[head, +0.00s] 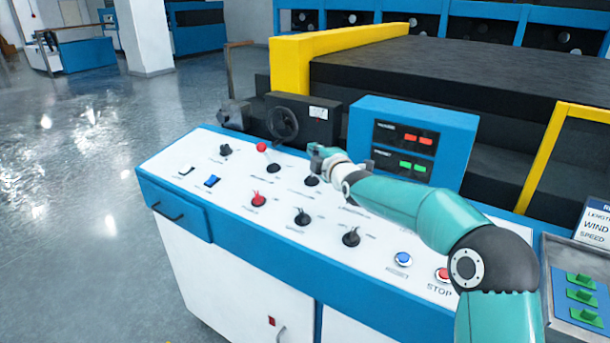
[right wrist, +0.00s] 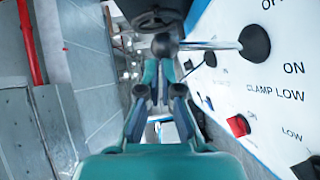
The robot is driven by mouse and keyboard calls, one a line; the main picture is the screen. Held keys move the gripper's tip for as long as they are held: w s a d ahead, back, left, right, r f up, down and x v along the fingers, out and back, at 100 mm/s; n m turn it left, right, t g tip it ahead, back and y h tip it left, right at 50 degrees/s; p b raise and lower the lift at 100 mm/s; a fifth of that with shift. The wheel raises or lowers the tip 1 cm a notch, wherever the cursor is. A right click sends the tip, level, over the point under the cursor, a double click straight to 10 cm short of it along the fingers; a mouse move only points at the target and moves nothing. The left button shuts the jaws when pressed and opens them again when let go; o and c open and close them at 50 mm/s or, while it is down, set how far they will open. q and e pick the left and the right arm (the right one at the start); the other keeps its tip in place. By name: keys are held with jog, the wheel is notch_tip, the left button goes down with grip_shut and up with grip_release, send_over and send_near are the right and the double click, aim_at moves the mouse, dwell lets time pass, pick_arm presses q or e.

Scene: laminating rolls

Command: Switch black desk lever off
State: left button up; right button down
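The black desk lever has a dark ball knob (right wrist: 165,45) on a silver shaft, rising from a black base (right wrist: 256,43) in the white panel. In the head view its base (head: 312,181) shows just below my right gripper (head: 318,154), which hides much of the lever. In the right wrist view the fingers of my right gripper (right wrist: 159,72) are close together and look shut. The knob is right at the fingertips; I cannot tell whether they touch, but it does not look gripped. An ON label is beside the base. My left gripper is not in view.
A red-knobbed lever (head: 262,148) stands just left of my right gripper. A black handwheel (head: 282,125) and a blue display box (head: 415,140) are behind it. Several black switches (head: 302,217) and a red switch (head: 258,199) lie nearer the panel's front.

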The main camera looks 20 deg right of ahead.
jog(key=shift+d+r, duration=0.35)
jog(key=shift+r, duration=0.05)
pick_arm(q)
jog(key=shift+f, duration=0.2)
pick_arm(e)
jog(key=shift+s+a, duration=0.1)
jog(key=shift+a, duration=0.05)
pick_arm(q)
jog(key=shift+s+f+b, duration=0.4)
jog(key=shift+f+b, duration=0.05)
jog(key=shift+b, duration=0.2)
pick_arm(e)
jog(key=s+a+r, duration=0.2)
jog(key=s, duration=1)
jog(key=shift+s+a+r, duration=0.15)
jog(key=shift+r, duration=0.15)
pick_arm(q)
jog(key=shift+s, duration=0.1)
